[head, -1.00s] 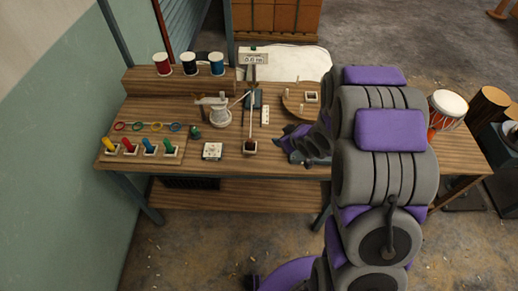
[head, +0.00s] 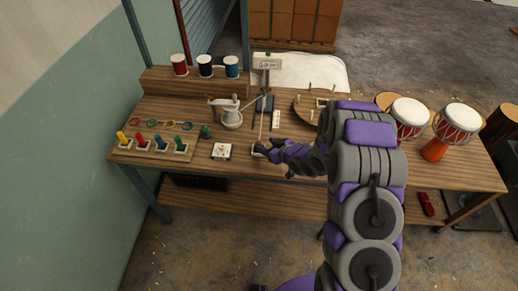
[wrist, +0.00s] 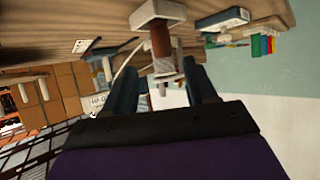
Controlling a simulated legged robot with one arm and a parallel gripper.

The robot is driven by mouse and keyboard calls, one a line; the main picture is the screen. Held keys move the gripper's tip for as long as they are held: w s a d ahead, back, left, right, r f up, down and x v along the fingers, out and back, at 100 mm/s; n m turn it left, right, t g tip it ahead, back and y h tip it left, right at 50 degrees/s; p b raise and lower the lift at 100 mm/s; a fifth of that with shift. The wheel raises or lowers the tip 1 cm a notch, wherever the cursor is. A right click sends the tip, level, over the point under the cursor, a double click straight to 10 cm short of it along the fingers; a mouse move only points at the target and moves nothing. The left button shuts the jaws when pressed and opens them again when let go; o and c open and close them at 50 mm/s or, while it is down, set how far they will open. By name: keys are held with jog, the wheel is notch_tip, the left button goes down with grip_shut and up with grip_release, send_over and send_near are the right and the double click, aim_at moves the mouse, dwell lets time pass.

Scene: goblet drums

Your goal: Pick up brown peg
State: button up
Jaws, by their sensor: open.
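In the wrist view, which looks upside down, the brown peg (wrist: 160,40) stands in a small white square holder (wrist: 157,12) on the wooden table. My gripper (wrist: 160,66) is open, its two dark fingers spread either side of the line to the peg. The peg shows beyond the fingertips, roughly centred in the gap; contact cannot be told. In the head view my gripper (head: 264,150) is low at the table's front edge and hides the peg.
A white pot-like fixture (head: 231,118) stands behind my gripper. A small white square block (head: 221,151) lies to its left, and coloured pegs in holders (head: 161,144) stand farther left. A round wooden board (head: 303,103) is behind right. Drums (head: 455,125) stand at the right.

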aim_at(259, 143)
jog(key=shift+x, duration=1.2)
jog(key=shift+w+a+f+b, duration=0.15)
jog(key=shift+a+f, duration=0.05)
jog(key=shift+a, duration=0.15)
jog(key=shift+w+a+f+b, duration=0.15)
jog(key=shift+w+a+f, duration=0.05)
jog(key=shift+a, duration=0.15)
jog(key=x, duration=0.2)
jog(key=b+x, duration=0.1)
jog(key=x, duration=0.1)
jog(key=shift+w+d+f, duration=0.1)
jog(key=shift+f, duration=0.3)
jog(key=c, duration=1.1)
